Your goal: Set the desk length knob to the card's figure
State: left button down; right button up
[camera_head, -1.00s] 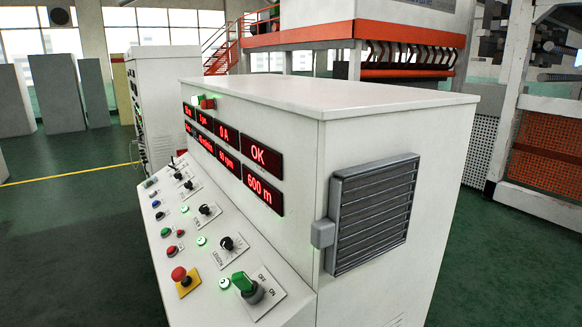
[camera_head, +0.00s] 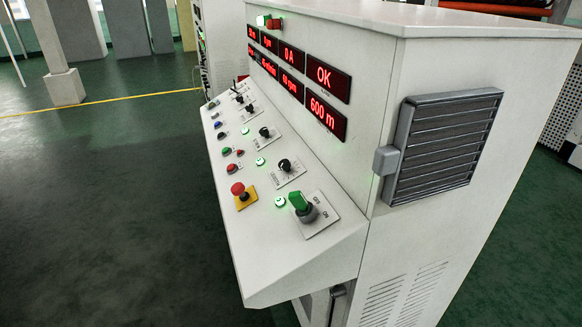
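The control desk (camera_head: 285,237) has a sloped white panel with knobs, buttons and lamps. The black length knob (camera_head: 285,165) sits on a white label plate, between the green switch (camera_head: 301,204) and another black knob (camera_head: 265,132). Its pointer direction is too small to read. A red display (camera_head: 327,115) above the panel reads 600 m. No card is visible. Neither of my grippers is in view.
A red mushroom button (camera_head: 238,189) on a yellow plate is near the desk's front edge. A grey louvred vent (camera_head: 445,145) sticks out of the cabinet's side. Green floor (camera_head: 120,220) is clear to the left. A yellow line (camera_head: 100,103) crosses it.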

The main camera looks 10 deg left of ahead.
aim_at(285, 165)
jog(key=j+u, duration=0.15)
jog(key=u, duration=0.45)
jog(key=i+j+u, duration=0.3)
jog(key=i+j, duration=0.25)
jog(key=j, duration=0.3)
jog(key=i+j+u, duration=0.3)
jog(key=i+j, duration=0.3)
jog(key=j, duration=0.15)
jog(key=i+z, duration=0.1)
jog(key=i, duration=0.85)
jog(key=i+j+z, duration=0.15)
jog(key=i, duration=0.85)
jog(key=i+z, duration=0.75)
jog(key=i+j+z, duration=0.15)
jog(key=z, duration=0.25)
jog(key=i+z, duration=0.35)
jog(key=i+j+z, duration=0.15)
jog(key=z, duration=0.25)
